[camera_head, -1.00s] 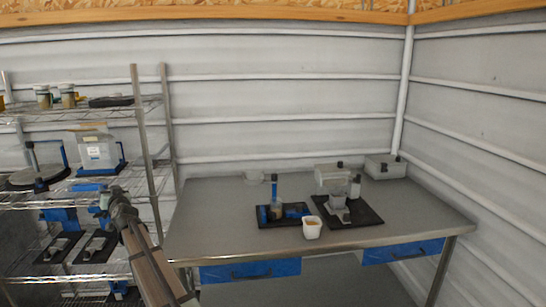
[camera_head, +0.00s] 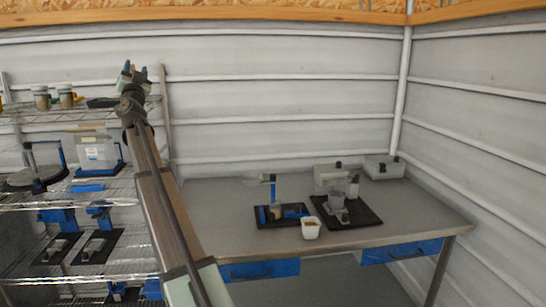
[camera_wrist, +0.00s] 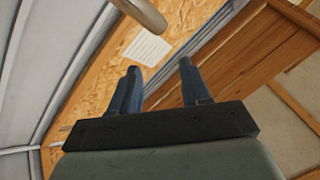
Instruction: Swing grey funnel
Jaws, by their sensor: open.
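A small grey funnel-like piece (camera_head: 337,202) stands on a black base plate (camera_head: 365,219) on the right part of the table; I cannot make out its hinge or its angle. My gripper (camera_head: 134,71) is raised at upper left, in front of the wall by the shelf's top, far from the table. In the wrist view its two blue fingers (camera_wrist: 158,75) stand apart with nothing between them.
Grey boxes (camera_head: 330,174) sit behind. A loaded wire shelf (camera_head: 110,190) is at left. The table's left part is clear.

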